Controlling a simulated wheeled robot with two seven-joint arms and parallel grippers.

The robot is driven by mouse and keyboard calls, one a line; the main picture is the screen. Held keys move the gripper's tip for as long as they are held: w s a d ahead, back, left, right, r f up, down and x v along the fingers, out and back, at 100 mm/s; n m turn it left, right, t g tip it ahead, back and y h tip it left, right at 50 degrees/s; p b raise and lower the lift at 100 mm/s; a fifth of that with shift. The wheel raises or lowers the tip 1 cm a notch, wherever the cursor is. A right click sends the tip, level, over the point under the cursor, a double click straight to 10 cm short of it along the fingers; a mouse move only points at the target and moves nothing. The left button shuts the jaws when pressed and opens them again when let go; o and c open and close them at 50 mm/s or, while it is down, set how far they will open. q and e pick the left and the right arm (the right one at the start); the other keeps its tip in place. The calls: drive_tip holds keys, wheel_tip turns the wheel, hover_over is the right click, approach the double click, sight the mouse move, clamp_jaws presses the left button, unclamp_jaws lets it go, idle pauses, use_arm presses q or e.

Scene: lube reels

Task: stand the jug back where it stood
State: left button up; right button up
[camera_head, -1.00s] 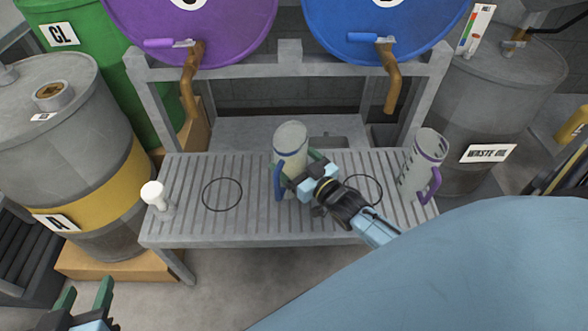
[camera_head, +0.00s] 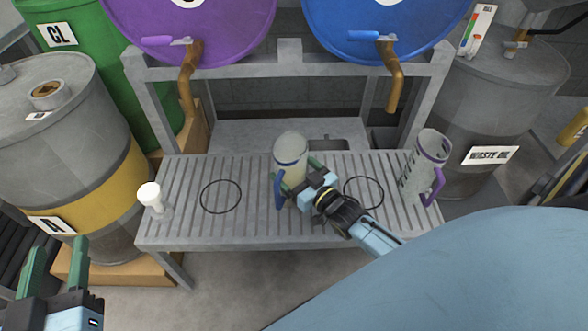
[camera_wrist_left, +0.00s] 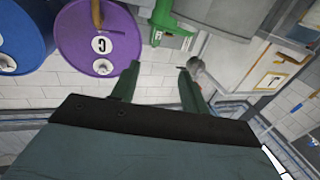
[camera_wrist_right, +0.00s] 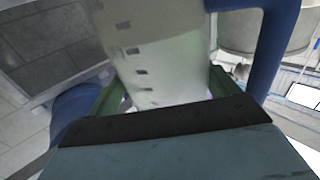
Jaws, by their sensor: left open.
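The blue-handled jug (camera_head: 290,150) is pale, with a yellowish lower part, and looks upright over the middle of the slatted bench (camera_head: 180,225). My right gripper (camera_head: 296,170) has its green fingers on both sides of this jug, shut on it. In the right wrist view the jug (camera_wrist_right: 150,50) fills the space between the fingers. Whether its base touches the slats is hidden. A purple-handled jug (camera_head: 428,155) stands at the bench's right end. Two dark rings mark the bench, a left one (camera_head: 221,197) and a right one (camera_head: 363,193). My left gripper (camera_head: 56,262) is open and empty, low at the left.
A white-topped post (camera_head: 150,195) is at the bench's left end. Drums flank the bench, the waste oil drum (camera_head: 490,110) at right. The slats around the left ring are clear.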

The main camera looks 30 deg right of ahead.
drive_tip(key=shift+o, duration=1.2)
drive_tip(key=shift+r, duration=0.1)
drive_tip(key=s, duration=0.2)
drive_tip(key=s+p, duration=0.2)
drive_tip(key=s, duration=0.1)
drive_tip(key=shift+s+d+r, duration=0.1)
drive_tip(key=shift+s+d, duration=0.25)
drive_tip(key=s+p, duration=0.2)
drive_tip(key=s, duration=0.3)
drive_tip(key=s+a+r+g+h, duration=0.1)
drive_tip(key=a+r+g, duration=0.2)
drive_tip(key=a+g, duration=0.3)
use_arm(q)
drive_tip(key=s+a+f+g+y, duration=0.1)
drive_tip(key=s+a+f+g, duration=0.1)
drive_tip(key=s+f+g, duration=0.2)
drive_tip(key=s+a+f+g+y, duration=0.2)
drive_tip(key=f+g, duration=0.4)
drive_tip(key=f, duration=0.3)
drive_tip(key=shift+s+a+n, duration=0.3)
drive_tip(key=shift+s+a, duration=0.25)
drive_tip(key=shift+s, duration=0.5)
use_arm(e)
drive_tip(key=s+a+r+g, duration=0.4)
drive_tip(key=s+r, duration=0.2)
drive_tip(key=s, duration=0.2)
drive_tip(key=shift+a+n+g, duration=0.2)
drive_tip(key=shift+n+g, duration=0.1)
drive_tip(key=shift+n, duration=0.1)
